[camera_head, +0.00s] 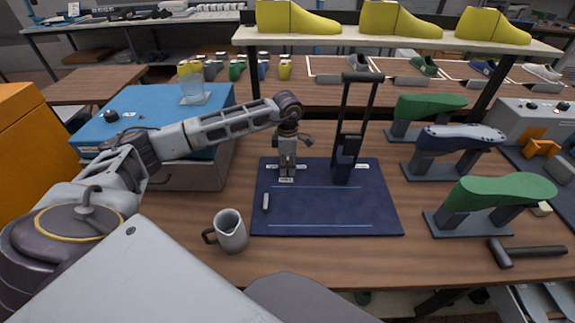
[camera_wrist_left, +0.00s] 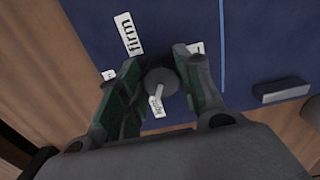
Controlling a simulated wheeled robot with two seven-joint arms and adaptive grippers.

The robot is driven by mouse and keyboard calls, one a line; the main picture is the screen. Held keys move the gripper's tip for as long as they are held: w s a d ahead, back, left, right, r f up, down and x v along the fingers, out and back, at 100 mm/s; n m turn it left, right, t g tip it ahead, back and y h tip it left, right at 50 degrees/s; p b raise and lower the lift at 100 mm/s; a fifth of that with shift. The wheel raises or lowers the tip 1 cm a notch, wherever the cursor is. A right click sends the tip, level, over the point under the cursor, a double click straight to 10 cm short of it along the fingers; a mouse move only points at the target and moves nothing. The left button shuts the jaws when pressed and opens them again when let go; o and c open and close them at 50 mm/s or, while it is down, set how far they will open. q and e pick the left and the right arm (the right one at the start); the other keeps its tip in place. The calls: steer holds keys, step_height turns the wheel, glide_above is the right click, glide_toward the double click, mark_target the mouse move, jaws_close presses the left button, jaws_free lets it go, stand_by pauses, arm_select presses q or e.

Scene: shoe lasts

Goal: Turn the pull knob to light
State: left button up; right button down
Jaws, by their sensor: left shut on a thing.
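The pull knob (camera_wrist_left: 160,82) is a round grey cap between the two green-padded fingers of my left gripper (camera_wrist_left: 155,88) in the left wrist view. My left gripper (camera_head: 287,165) points down over the left back part of the dark blue mat (camera_head: 330,215) in the head view, and its fingers are shut on the knob. White labels lie around the knob: one reads firm (camera_wrist_left: 128,34), and one close to the knob seems to read light (camera_wrist_left: 156,105). Where the knob points cannot be told. My right gripper is not in view.
A black upright frame with a handle (camera_head: 345,150) stands on the mat right of my gripper. A small grey bar (camera_head: 266,202) lies on the mat. A metal jug (camera_head: 231,232) stands in front. Green and blue shoe lasts and a hammer (camera_head: 525,252) are at the right.

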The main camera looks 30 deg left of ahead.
arm_select(q)
steer(key=shift+r, duration=0.1)
steer(key=o, duration=1)
steer(key=shift+r, duration=5.95)
steer(key=shift+f, duration=0.1)
